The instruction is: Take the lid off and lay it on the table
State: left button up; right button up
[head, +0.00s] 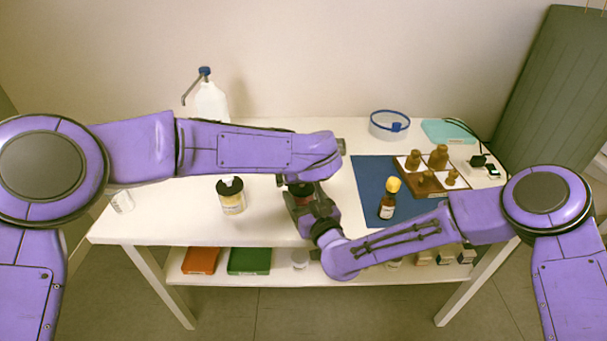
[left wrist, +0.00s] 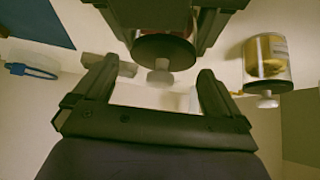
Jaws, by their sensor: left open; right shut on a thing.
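A jar with dark red contents (left wrist: 165,18) shows in the left wrist view. Its dark lid (left wrist: 165,52) with a pale knob is on it and points down in that picture. My right gripper (head: 300,189) is shut around the jar's body over the table's front middle; the jar is mostly hidden in the head view. My left gripper (left wrist: 158,68) is open, its two fingers apart on either side of the lid's knob, not visibly touching it. In the head view the left fingers are hidden behind my left wrist.
A yellow-filled jar (head: 232,202) stands left on the white table (head: 150,222). A brown bottle with a yellow cap (head: 387,203) stands on a blue mat (head: 370,173), near a wooden tray of pegs (head: 447,188). Bare tabletop lies around the yellow jar.

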pick_arm(q)
jog(key=c, duration=1.3)
jog(key=shift+o, duration=0.2)
jog(key=shift+r, duration=0.1)
jog(key=shift+r, duration=1.05)
jog(key=shift+s+r, duration=0.1)
jog(key=shift+r, duration=1.9)
pick_arm(e)
jog(key=o, duration=1.6)
